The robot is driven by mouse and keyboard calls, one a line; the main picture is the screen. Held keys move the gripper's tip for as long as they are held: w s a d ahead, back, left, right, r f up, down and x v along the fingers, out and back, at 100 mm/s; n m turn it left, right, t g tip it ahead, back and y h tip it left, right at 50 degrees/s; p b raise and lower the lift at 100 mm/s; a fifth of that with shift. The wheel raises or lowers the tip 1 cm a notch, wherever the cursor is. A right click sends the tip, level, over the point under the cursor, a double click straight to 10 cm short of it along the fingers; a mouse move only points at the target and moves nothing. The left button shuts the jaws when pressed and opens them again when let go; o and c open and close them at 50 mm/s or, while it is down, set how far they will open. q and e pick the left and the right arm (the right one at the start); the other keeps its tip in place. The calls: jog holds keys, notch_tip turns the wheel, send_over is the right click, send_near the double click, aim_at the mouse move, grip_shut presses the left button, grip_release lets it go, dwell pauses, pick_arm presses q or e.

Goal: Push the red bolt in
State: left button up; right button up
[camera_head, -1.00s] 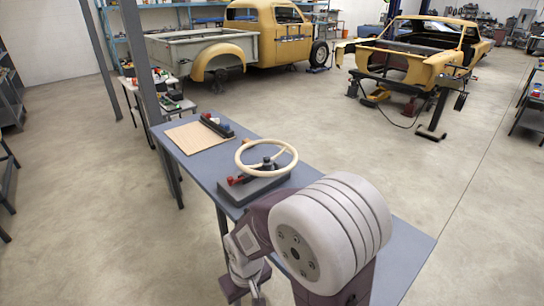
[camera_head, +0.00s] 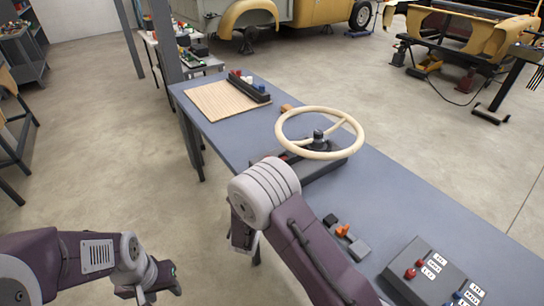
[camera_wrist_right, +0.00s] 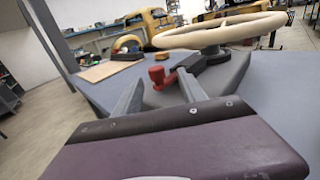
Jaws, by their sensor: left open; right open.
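A steering wheel with a cream rim (camera_head: 281,128) stands on a dark block (camera_head: 325,168) on the blue-grey table. The red bolt (camera_wrist_right: 158,76), with a bent red handle, sits at the block's side in the right wrist view. Only a little red (camera_head: 284,157) shows in the head view. My right gripper (camera_wrist_right: 160,92) is open, its two grey fingers pointing at the bolt, which shows between and beyond their tips. Contact cannot be told. My right arm hides this gripper in the head view. My left gripper (camera_head: 170,281) is open and empty, low at the left, off the table.
A wooden board (camera_head: 222,100) and a dark rack (camera_head: 248,88) with coloured pieces lie at the table's far end. The floor left of the table is open.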

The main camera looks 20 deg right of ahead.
jog(key=shift+t, duration=0.3)
jog(key=x, duration=0.6)
jog(key=p+x, duration=0.1)
jog(key=x, duration=0.1)
jog(key=shift+w+a, duration=0.1)
jog(key=shift+w, duration=0.4)
grip_shut()
dwell(0.6)
